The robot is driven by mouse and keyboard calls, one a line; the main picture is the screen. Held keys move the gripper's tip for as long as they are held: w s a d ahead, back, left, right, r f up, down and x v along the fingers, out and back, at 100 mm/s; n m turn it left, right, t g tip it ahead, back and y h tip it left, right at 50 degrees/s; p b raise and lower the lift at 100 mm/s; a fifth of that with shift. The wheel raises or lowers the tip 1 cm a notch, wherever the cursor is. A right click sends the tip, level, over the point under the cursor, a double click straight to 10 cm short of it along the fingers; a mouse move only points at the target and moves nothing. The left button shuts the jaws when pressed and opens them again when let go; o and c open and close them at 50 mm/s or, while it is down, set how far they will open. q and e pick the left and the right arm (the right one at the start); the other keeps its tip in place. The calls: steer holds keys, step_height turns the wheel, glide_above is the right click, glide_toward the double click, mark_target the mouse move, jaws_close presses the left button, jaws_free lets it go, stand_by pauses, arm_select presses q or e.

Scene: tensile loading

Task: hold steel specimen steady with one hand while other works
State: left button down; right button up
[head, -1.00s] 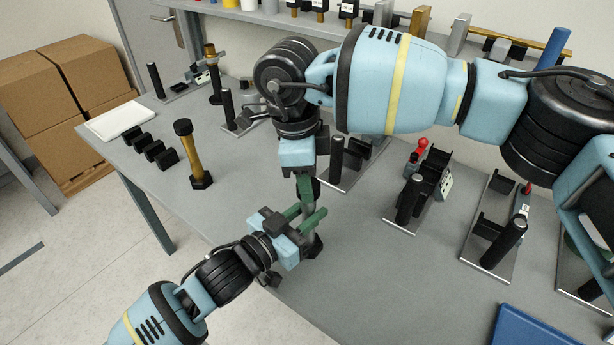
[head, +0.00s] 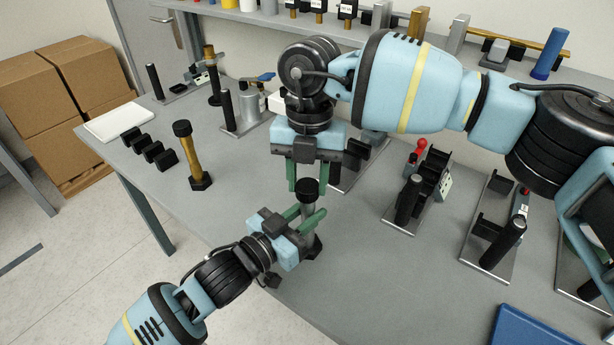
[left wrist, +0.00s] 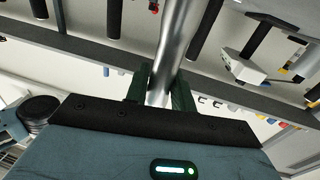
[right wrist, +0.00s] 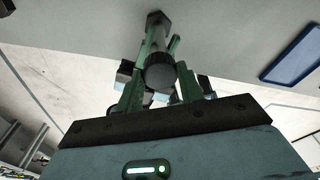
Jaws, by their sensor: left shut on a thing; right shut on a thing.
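The steel specimen (head: 309,205) stands upright near the table's front edge, a grey metal shaft with a black top cap and a dark foot. My left gripper (head: 306,218) is shut on its shaft from the front left. In the left wrist view the bright shaft (left wrist: 174,45) runs between the green fingers (left wrist: 161,90). My right gripper (head: 307,178) points down from above, shut on the black cap. In the right wrist view the cap (right wrist: 160,72) sits between its fingers (right wrist: 160,82). The shaft is partly hidden by the left fingers.
A brass specimen (head: 191,160) and black blocks (head: 150,147) stand to the left on the grey table (head: 240,195). Fixtures with black posts (head: 408,198) line the right side. A blue tray (head: 525,330) lies front right. Boxes (head: 50,90) are on the floor.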

steer(key=m, duration=0.7)
steer(key=shift+d+m+t+y, duration=0.1)
steer(key=shift+m+t+y, duration=0.2)
steer(key=shift+y, duration=0.1)
steer(key=m, duration=0.8)
steer(key=shift+s+m+t, duration=0.1)
steer(key=shift+m+t, duration=0.3)
steer(key=o, duration=1)
steer(key=shift+r, duration=2.2)
